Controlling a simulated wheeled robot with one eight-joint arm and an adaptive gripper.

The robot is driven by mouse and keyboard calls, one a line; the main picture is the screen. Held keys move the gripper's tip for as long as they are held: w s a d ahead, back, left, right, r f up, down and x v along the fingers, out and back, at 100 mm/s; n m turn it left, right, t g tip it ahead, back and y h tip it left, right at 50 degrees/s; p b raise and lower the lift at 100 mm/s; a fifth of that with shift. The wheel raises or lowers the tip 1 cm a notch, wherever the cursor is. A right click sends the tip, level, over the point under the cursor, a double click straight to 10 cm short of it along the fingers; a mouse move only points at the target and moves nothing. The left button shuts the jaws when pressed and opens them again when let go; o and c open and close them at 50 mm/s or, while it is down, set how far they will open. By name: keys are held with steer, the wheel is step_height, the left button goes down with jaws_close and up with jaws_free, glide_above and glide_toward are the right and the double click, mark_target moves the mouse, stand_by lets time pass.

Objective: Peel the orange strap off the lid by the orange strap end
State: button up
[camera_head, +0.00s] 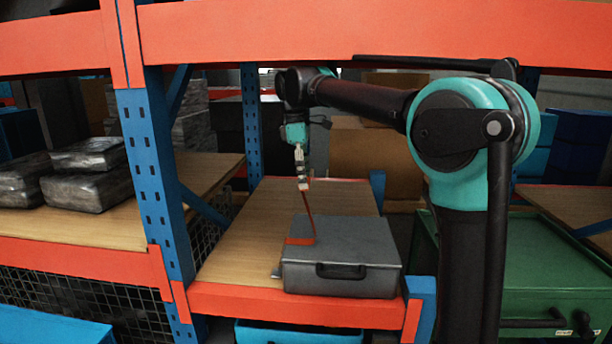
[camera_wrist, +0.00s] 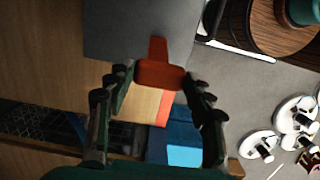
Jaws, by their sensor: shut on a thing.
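The grey case (camera_head: 345,252) with its flat lid and black front handle sits on the wooden shelf near its front edge. The orange strap (camera_head: 308,213) rises from the left part of the lid up to my gripper (camera_head: 303,184), which is above the case. A short orange piece (camera_head: 300,241) still lies across the lid's left edge. In the wrist view my gripper (camera_wrist: 160,77) is shut on the wide orange strap end (camera_wrist: 160,74), and a narrower part of the strap runs toward the grey lid (camera_wrist: 125,32).
A blue upright post (camera_head: 148,180) stands left of the shelf, and an orange beam (camera_head: 360,35) crosses above. Wrapped packs (camera_head: 85,170) lie on the left shelf. A green cabinet (camera_head: 550,260) stands at right. The shelf behind the case is clear.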

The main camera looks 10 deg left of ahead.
steer(key=a, duration=0.6)
stand_by(0.5)
